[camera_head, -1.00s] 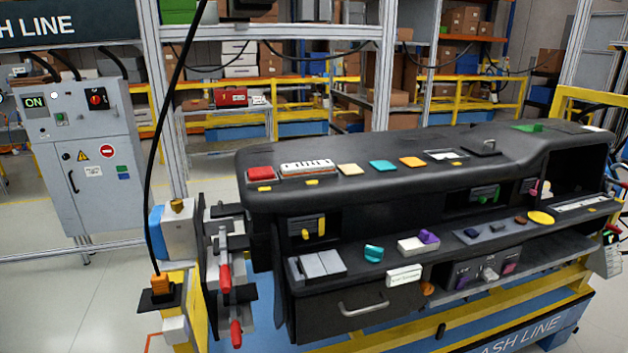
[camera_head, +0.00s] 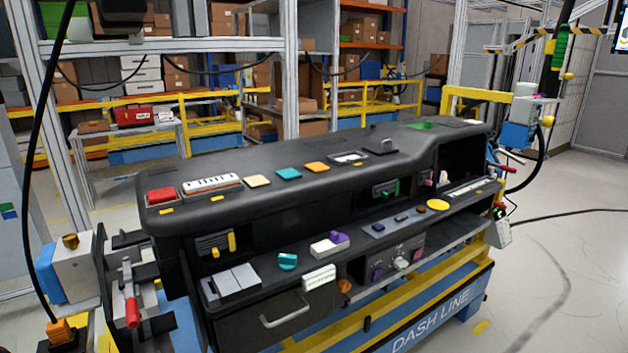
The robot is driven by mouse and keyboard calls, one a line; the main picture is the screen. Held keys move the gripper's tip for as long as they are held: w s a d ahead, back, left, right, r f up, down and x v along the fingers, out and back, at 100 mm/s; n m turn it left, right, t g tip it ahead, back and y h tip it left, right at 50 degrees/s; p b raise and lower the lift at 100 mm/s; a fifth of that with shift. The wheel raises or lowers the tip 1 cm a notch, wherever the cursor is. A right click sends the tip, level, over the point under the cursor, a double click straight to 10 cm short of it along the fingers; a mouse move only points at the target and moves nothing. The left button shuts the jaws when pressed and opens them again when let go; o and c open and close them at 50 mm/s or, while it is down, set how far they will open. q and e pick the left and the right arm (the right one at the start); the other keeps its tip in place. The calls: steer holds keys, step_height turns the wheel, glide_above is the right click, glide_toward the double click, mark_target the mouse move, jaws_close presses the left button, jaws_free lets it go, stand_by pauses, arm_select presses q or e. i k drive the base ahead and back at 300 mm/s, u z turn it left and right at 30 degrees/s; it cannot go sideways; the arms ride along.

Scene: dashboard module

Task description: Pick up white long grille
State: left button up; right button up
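A long white slotted piece (camera_head: 211,184), which looks like a grille, lies on the top of the black dashboard module (camera_head: 330,165), between a red block and a cream tile. Another long pale strip (camera_head: 472,188) lies on the lower ledge at the right end. A small white block with marks on its face (camera_head: 319,277) sits on the front edge of the lower ledge. Neither of my grippers shows in the head view.
On the dashboard top are a red block (camera_head: 161,196), a cream tile (camera_head: 258,181), a teal tile (camera_head: 289,173) and an orange tile (camera_head: 317,167). A clamp with a red handle (camera_head: 132,308) stands at the left end. Floor at the right (camera_head: 565,240) is mostly clear.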

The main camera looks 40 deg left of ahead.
mark_target(213, 183)
steer(key=z, duration=0.35)
steer(key=i, duration=1.55)
steer(key=u, duration=3.2)
